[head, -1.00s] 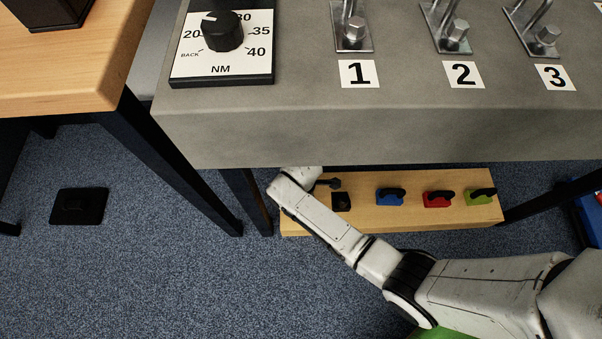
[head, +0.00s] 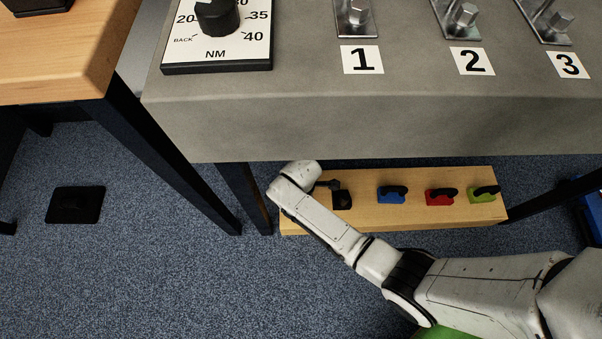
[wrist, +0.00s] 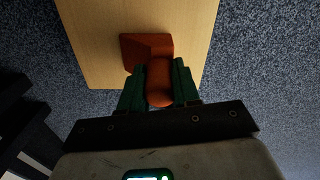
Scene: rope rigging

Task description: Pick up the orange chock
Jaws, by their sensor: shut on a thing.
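The orange chock (wrist: 147,47) shows in the wrist view on a light wooden board, near the board's edge. Its block lies beyond my fingertips and its raised handle reaches back between my green fingers. My gripper (wrist: 160,67) is shut on that handle, one finger on each side. In the head view my white arm reaches down to the left end of the low wooden shelf (head: 415,215), and my arm hides the orange chock there. I cannot tell whether the chock is lifted off the board.
A dark piece (head: 342,200), a blue chock (head: 391,195), a red chock (head: 440,197) and a green chock (head: 482,194) are on the shelf right of my wrist. The grey bench (head: 330,125) overhangs the shelf. A black mat (head: 75,205) lies on open carpet at left.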

